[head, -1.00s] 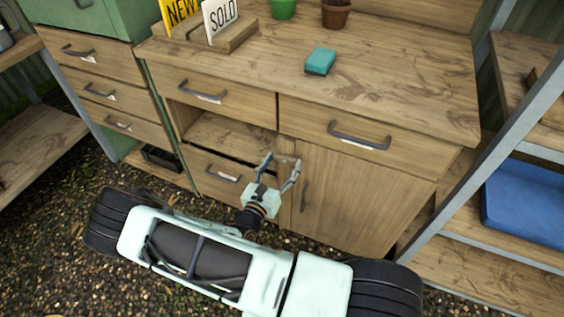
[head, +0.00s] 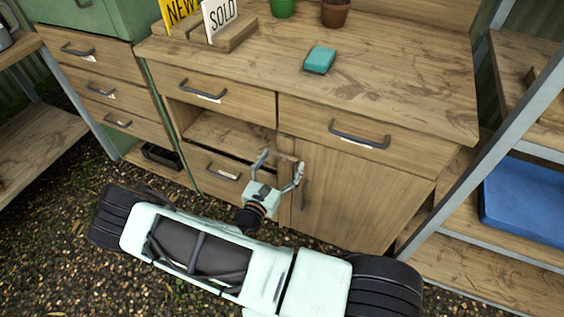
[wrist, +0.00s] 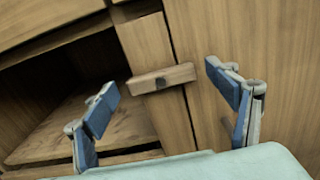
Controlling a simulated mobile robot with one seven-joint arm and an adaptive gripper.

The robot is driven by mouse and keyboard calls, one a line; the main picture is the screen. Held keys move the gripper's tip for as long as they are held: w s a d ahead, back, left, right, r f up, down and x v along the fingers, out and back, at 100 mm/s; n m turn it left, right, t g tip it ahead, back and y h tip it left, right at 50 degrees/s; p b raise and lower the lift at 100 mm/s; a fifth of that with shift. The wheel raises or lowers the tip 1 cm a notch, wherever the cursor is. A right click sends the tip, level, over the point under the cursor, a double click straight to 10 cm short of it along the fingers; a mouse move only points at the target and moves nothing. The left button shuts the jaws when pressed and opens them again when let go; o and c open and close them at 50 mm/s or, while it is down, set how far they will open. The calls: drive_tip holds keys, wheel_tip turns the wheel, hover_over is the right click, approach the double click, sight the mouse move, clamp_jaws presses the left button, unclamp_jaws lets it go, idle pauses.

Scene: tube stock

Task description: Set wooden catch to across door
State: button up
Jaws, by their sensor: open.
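The wooden catch (wrist: 178,76) is a small wooden bar on a dark pivot, on the upright post (wrist: 147,48) of the cabinet. In the wrist view it lies nearly level, crossing the post, with its right end over the edge of the door (wrist: 235,35). The closed door also shows in the head view (head: 350,200), with a dark vertical handle. My gripper (wrist: 166,90) is open and empty, one finger on each side of the catch and apart from it in the picture. In the head view my gripper (head: 281,162) is low in front of the post.
Left of the post is an open compartment (head: 225,133) above a slightly open drawer (head: 222,172). A drawer (head: 335,128) with a handle sits above the door. A metal-framed shelf (head: 455,180) with a blue bin (head: 530,205) stands at the right.

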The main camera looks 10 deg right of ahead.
drive_tip(key=v, duration=1.2)
drive_tip(key=shift+r, duration=0.1)
